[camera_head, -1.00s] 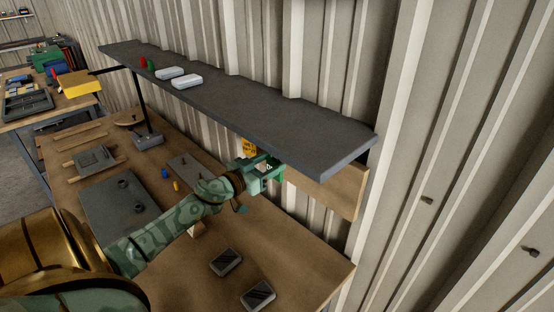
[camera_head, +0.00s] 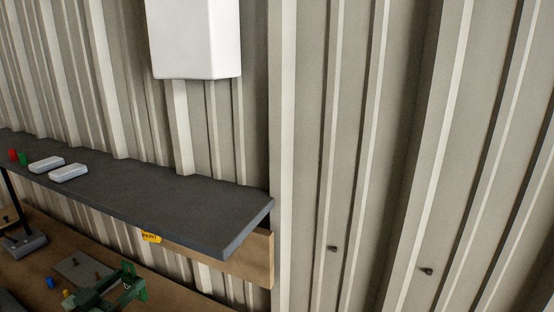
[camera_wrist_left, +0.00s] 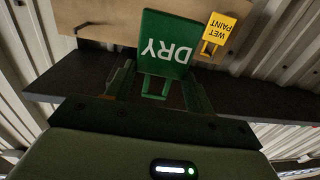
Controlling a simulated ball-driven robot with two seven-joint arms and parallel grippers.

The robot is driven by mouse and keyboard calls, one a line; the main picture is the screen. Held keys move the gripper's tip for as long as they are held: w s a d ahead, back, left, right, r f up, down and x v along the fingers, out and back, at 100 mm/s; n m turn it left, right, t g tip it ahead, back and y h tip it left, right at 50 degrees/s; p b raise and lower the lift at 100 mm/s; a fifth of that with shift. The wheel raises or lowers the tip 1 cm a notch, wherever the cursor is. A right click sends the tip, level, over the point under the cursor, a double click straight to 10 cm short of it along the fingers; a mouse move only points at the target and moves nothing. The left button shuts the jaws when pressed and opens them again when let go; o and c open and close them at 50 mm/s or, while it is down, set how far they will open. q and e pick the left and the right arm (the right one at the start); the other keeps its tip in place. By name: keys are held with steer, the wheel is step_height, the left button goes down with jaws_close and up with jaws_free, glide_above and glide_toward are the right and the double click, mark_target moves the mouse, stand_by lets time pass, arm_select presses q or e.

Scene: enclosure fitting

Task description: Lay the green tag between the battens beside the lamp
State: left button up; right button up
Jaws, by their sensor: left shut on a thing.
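My left gripper (camera_head: 122,287) is low in the head view, below the shelf and in front of the wooden board. In the left wrist view, its fingers (camera_wrist_left: 158,92) are shut on the lower part of the green tag (camera_wrist_left: 168,42), which reads DRY upside down. A yellow tag (camera_wrist_left: 221,30) reading WET PAINT hangs at the board, and also shows under the shelf edge in the head view (camera_head: 151,236). The lamp's base (camera_head: 24,246) and dark post stand at the far left. The battens are out of view now. My right gripper is not in view.
The grey shelf (camera_head: 165,195) overhangs the bench (camera_head: 190,292) and holds two white cases (camera_head: 68,173) with a red and a green piece. The wooden board (camera_head: 250,262) is below its right end. A grey plate (camera_head: 82,270) lies on the bench. A white box (camera_head: 196,40) hangs above.

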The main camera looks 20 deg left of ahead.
arm_select(q)
steer(key=d+f+b, duration=0.2)
steer(key=d+b, duration=0.1)
steer(key=d, duration=0.6)
steer(key=s+d+f+b, duration=0.1)
steer(key=d+f+b, duration=0.2)
steer(key=d, duration=0.6)
steer(key=d+f+b, duration=0.3)
steer(key=d+b, duration=0.1)
steer(key=d, duration=0.6)
steer(key=shift+s+f+b, duration=0.15)
steer(key=shift+b, duration=0.25)
